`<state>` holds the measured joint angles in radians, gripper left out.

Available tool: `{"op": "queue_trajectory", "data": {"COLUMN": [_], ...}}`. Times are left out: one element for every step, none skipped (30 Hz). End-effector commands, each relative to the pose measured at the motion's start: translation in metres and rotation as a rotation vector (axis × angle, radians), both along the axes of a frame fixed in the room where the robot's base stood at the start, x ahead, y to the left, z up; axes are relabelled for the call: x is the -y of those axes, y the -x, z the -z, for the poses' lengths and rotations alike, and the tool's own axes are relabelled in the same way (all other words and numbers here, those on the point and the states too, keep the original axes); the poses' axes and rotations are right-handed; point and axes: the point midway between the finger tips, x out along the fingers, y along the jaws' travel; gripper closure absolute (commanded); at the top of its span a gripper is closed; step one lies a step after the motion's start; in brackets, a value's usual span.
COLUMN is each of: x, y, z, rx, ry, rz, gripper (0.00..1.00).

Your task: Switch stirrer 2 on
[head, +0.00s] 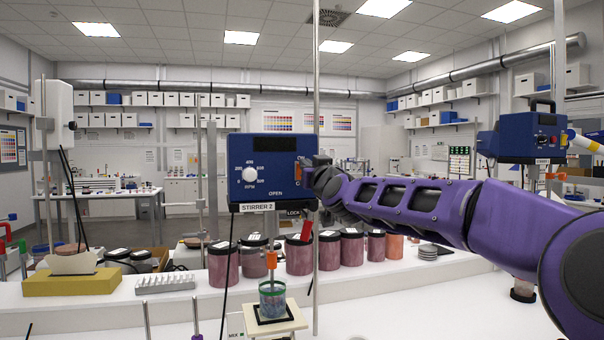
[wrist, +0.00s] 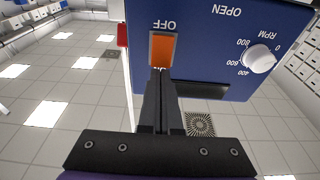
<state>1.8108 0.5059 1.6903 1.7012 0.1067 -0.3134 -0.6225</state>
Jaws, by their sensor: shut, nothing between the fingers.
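Stirrer 2 is a blue box (head: 272,168) labelled STIRRER 2, with a dark display and a white RPM knob (head: 250,174). Its orange rocker switch (head: 299,171) is on the right of the front, with ON printed above it. The switch fills the upper middle of the wrist view (wrist: 162,48), which sees the box upside down, with OFF beyond the switch. My gripper (wrist: 161,73) is shut and empty. Its fingertips are at the ON end of the switch; I cannot tell whether they touch it. Which way the rocker is pressed is unclear.
A red lever (head: 306,230) hangs below the box near the LOCK label. A metal pole (head: 316,90) rises close to my gripper. Below are a glass beaker (head: 272,298) on a stand and several pigment jars (head: 299,256). Another blue stirrer (head: 527,138) stands at right.

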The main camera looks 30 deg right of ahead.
Motion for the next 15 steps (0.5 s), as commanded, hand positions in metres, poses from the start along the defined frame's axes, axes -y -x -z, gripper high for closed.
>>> {"op": "queue_trajectory", "data": {"x": [0.0,0.0001,0.0004,0.0007,0.001,0.001,0.0008,0.0008,0.0013,0.002,0.0023,0.0026,0.0027,0.0026,0.0019], "y": [-0.0006,-0.0011,-0.0018,-0.0025,-0.0033,-0.0046,-0.0055,-0.0065,-0.0076,-0.0084,-0.0086,-0.0079,-0.0071,-0.0059,-0.0035], "z": [0.0,0.0,0.0,0.0002,0.0002,0.0003,0.0002,0.0002,0.0002,0.0001,0.0001,0.0003,0.0006,0.0011,0.0018], "rx": [0.0,0.0,0.0,0.0,0.0,0.0,0.0,0.0,0.0,0.0,0.0,0.0,0.0,0.0,0.0], "ry": [0.0,0.0,0.0,0.0,0.0,0.001,0.001,0.001,0.001,0.001,0.001,0.001,0.001,0.002,0.002], "rz": [0.0,0.0,0.0,0.0,0.0,-0.001,-0.001,-0.002,-0.001,-0.001,0.0,0.001,0.001,0.001,0.001], "gripper": [1.0,1.0,1.0,1.0,1.0,1.0,1.0,1.0,1.0,1.0,1.0,1.0,1.0,1.0,1.0]}}
